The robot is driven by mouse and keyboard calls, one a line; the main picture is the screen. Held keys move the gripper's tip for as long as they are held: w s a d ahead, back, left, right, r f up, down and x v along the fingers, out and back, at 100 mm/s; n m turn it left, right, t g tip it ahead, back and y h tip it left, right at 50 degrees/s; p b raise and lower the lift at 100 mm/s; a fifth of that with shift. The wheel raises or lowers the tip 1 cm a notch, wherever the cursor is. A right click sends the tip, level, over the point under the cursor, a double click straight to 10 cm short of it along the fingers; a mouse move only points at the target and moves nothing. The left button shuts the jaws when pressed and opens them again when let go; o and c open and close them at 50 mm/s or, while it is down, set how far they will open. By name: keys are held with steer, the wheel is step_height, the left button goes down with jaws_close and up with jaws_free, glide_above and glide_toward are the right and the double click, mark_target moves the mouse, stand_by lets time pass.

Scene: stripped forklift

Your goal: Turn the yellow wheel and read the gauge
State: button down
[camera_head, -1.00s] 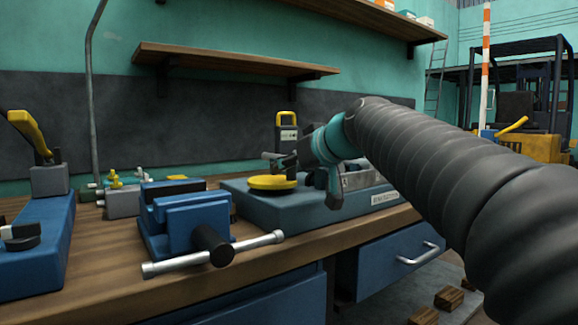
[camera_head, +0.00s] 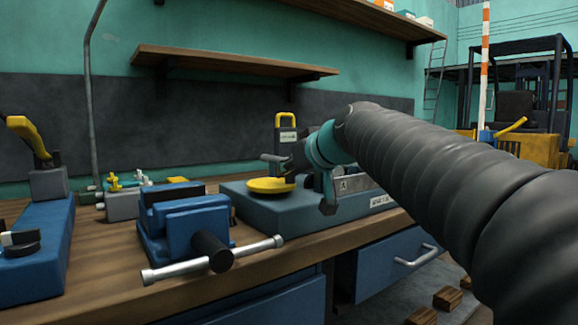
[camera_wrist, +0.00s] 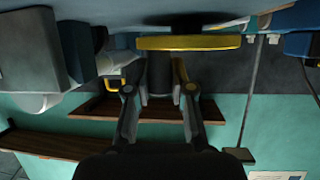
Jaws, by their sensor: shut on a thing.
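The yellow wheel (camera_head: 271,185) lies flat on top of a blue-grey base (camera_head: 300,213) on the workbench. In the wrist view, which is upside down, the wheel (camera_wrist: 190,42) shows edge-on just beyond the fingertips. My gripper (camera_head: 277,166) is above the wheel, and its fingers (camera_wrist: 160,72) are closed around a grey upright post (camera_wrist: 160,84) that appears to be the wheel's handle. The contact is partly hidden in the head view. A dark grey unit with a yellow loop handle (camera_head: 287,138) stands behind the wheel. I cannot make out a readable gauge dial.
A blue vise (camera_head: 190,225) with a silver bar stands left of the base. A blue block with a yellow lever (camera_head: 30,135) is at the far left. Wall shelves (camera_head: 230,60) hang above the bench. A forklift (camera_head: 520,105) is at the back right.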

mark_target(279, 186)
steer(key=shift+s+a+r+m+t+h+p, duration=0.1)
steer(key=shift+s+m+t+h+p, duration=0.1)
steer(key=shift+m+h+p, duration=0.3)
steer(key=shift+s+a+r+m+t+h+p, duration=0.1)
steer(key=shift+s+m+t+h+p, duration=0.1)
steer(key=shift+m+h+p, duration=0.25)
steer(key=shift+s+a+f+m+t+h, duration=0.1)
steer(key=shift+m+t+h, duration=0.05)
steer(key=shift+m+h, duration=0.3)
steer(key=shift+s+a+f+m+t+h, duration=0.15)
steer(key=shift+m+h, duration=0.15)
steer(key=shift+h, duration=0.2)
steer(key=m+h+b, duration=0.3)
steer(key=h+b, duration=0.1)
steer(key=shift+s+a+f+m, duration=0.2)
steer(key=shift+s+a+m, duration=0.1)
steer(key=shift+a, duration=0.05)
steer(key=shift+s+a+r+m+g+h+b, duration=0.1)
steer(key=shift+s+a+m+g+h+b, duration=0.1)
steer(key=shift+m+h+b, duration=0.4)
steer(key=shift+s+a+r+m+g+h+b, duration=0.1)
steer(key=shift+a+m+g+h+b, duration=0.1)
steer(key=shift+m+h, duration=0.65)
steer(key=shift+d+h, duration=0.1)
steer(key=shift+h, duration=0.25)
steer(key=c, duration=1)
jaws_free()
steer(key=shift+r, duration=0.15)
